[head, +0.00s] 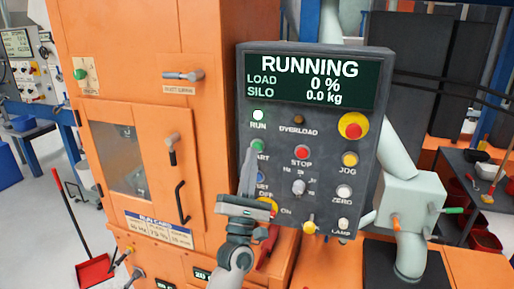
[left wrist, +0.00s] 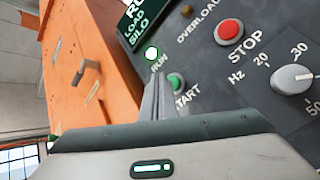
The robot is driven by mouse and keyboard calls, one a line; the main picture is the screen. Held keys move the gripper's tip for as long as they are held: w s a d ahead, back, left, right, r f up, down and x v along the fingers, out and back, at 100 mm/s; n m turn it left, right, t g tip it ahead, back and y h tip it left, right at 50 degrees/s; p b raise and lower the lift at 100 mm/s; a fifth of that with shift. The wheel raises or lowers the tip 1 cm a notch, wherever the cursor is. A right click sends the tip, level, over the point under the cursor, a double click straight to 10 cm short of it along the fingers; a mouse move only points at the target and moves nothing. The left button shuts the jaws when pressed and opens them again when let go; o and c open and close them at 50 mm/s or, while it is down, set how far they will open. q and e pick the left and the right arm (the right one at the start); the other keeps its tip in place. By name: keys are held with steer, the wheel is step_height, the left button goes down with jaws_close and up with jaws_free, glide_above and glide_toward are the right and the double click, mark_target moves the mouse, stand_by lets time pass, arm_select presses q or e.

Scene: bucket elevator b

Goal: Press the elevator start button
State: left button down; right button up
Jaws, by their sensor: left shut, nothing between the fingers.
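The green start button (head: 257,146) is on the grey control panel (head: 243,100), under the lit RUN lamp (head: 258,115). The panel's display (head: 309,80) reads RUNNING, load 0 %, silo 0.0 kg. My left gripper (head: 249,154) is shut and empty, its fingertips at the button's lower left, partly covering the START label. In the left wrist view the closed fingers (left wrist: 159,80) are just left of the start button (left wrist: 175,82) and overlap its edge. I cannot tell whether they touch it. My right gripper is not in view.
A red stop button (head: 302,152), a yellow-and-red emergency stop (head: 353,126), a speed knob (head: 298,187) and other switches share the panel. The orange machine cabinet (head: 210,125) stands left of it. A grey-white box (head: 412,205) is at the right.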

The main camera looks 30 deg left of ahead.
arm_select(q)
steer(key=shift+s+d+p, duration=0.15)
steer(key=shift+s+d, duration=0.05)
steer(key=shift+s, duration=0.55)
steer(key=shift+s+d+p, duration=0.1)
steer(key=shift+s+d, duration=0.05)
steer(key=shift+s, duration=0.65)
steer(key=shift+s+d+p, duration=0.15)
steer(key=shift+s+d, duration=0.05)
steer(key=shift+s, duration=0.55)
